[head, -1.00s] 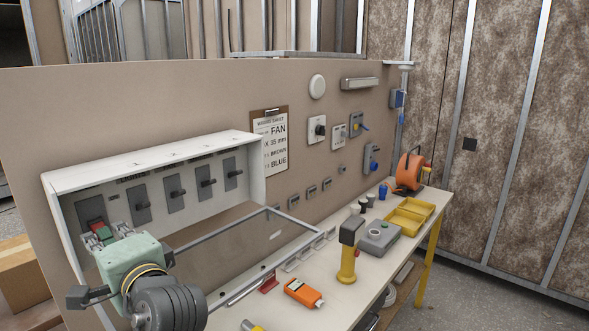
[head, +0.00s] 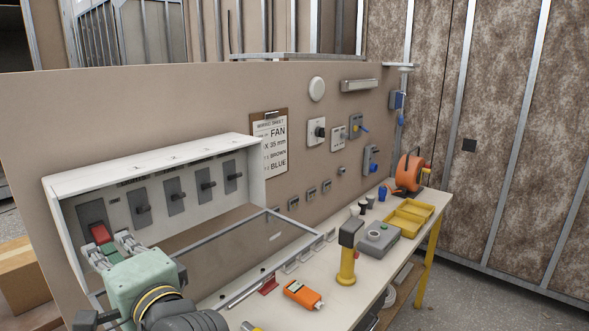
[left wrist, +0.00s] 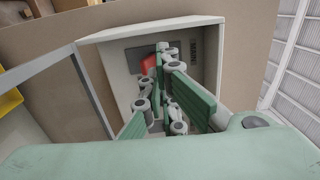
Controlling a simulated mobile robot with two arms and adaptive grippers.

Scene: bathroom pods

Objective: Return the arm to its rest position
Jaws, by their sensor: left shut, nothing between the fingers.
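My left gripper (head: 112,248) is at the lower left of the head view, at the open front of the white breaker box (head: 150,162). Its fingers are shut and hold nothing. The red switch handle (head: 100,233) on the leftmost grey plate is just above and beyond the fingertips. In the left wrist view the fingers (left wrist: 160,100) partly cover the red handle (left wrist: 148,65); whether they touch it I cannot tell. My right gripper is not in view.
The box's glazed cover (head: 235,240) hangs open over the workbench (head: 330,292). A cardboard box (head: 22,275) is at far left.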

